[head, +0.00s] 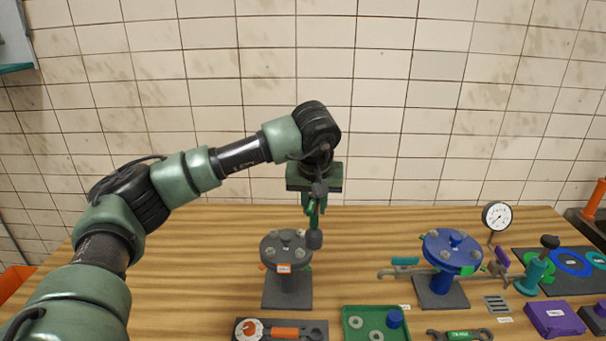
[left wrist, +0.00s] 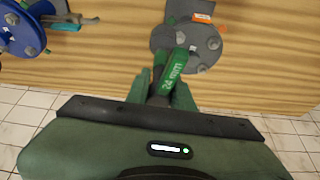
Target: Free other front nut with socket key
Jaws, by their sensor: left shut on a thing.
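My left gripper (head: 314,196) is shut on the socket key, a tool with a green handle marked 24 mm (left wrist: 173,72). The key hangs down with its dark socket (head: 314,240) at the right rim of the grey flange (head: 284,245). The socket overlaps the rim in the head view; I cannot tell whether it touches a nut. The grey flange stands on a grey base and carries several grey nuts, one at its front right (head: 300,254). It also shows in the left wrist view (left wrist: 188,34), with a nut (left wrist: 202,68) beside the handle. My right gripper is not in view.
A blue flange (head: 437,258) stands on the right, with a wrench beside it. A green tray (head: 350,335) with rings, a dark tool tray (head: 318,323), a purple box (head: 553,318) and a gauge (head: 496,215) are on the wooden bench. The bench left of the grey stand is clear.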

